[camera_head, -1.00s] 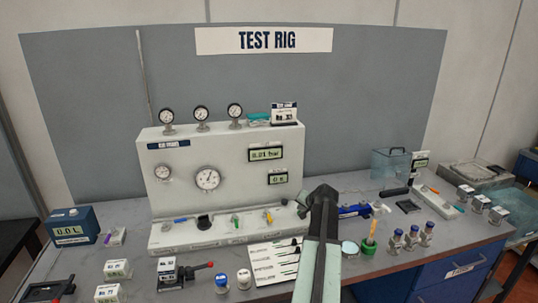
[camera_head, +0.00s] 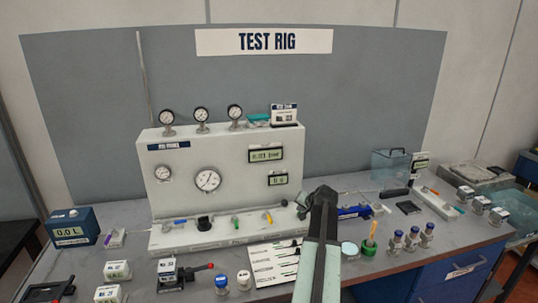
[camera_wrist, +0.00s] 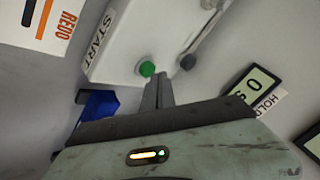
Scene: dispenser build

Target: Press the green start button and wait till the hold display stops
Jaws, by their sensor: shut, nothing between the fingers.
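The green start button (camera_wrist: 147,68) shows in the wrist view on a pale surface, beside the START label (camera_wrist: 97,45). My gripper (camera_wrist: 160,82) is shut and empty, its fingertips just beside the button in the picture. I cannot tell whether they touch it. The hold display (camera_wrist: 252,90) is at the right of the wrist view and shows a 0 with its unit. It also shows in the head view as the lower display (camera_head: 278,179) on the rig panel, too blurred to read. The button is not visible in the head view, where my arm covers the panel's right end.
The white test rig (camera_head: 225,157) carries gauges, a pressure display (camera_head: 266,154) and coloured valve levers along its base. A dark knob (camera_wrist: 188,62) is close to the right of the button. Blue-capped bottles (camera_head: 412,238) and a green pot (camera_head: 368,247) stand right of my arm.

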